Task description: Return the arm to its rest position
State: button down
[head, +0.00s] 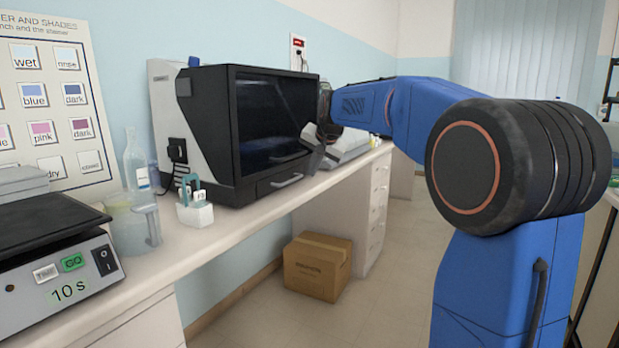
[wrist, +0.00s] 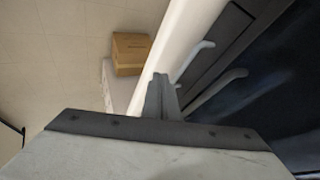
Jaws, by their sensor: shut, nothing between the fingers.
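My blue arm reaches from the right of the head view toward the bench. My gripper (head: 318,150) is at its far end, in front of the right side of the black-fronted machine (head: 210,130). In the wrist view my gripper (wrist: 162,82) shows with its two fingers together and nothing between them. The machine's dark door and handles fill the right of the wrist view. I cannot tell exactly how far the fingers are from the machine.
The white bench (head: 250,205) runs along the wall. A white rack (head: 195,213), a glass beaker (head: 133,225), a bottle (head: 136,160) and a device marked 10 s (head: 65,265) stand on it. A cardboard box (head: 318,267) is on the floor, which is otherwise clear there.

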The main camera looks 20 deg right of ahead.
jog(key=s+a+f+n+g, duration=0.1)
jog(key=s+a+f+n, duration=0.15)
jog(key=s, duration=0.65)
jog(key=s+a+f+n, duration=0.1)
jog(key=s+a+f, duration=0.15)
jog(key=s, duration=0.65)
jog(key=s+a+f+n+g, duration=0.1)
jog(key=s+f, duration=0.2)
jog(key=s, duration=0.5)
jog(key=s+a+f+n, duration=0.1)
jog(key=s+f+n, duration=0.1)
jog(key=s+f, duration=0.6)
jog(key=s+a+f+n+g, duration=0.1)
jog(key=s+f+n, duration=0.1)
jog(key=s+f, duration=0.6)
jog(key=s, duration=0.6)
jog(key=shift+f, duration=0.4)
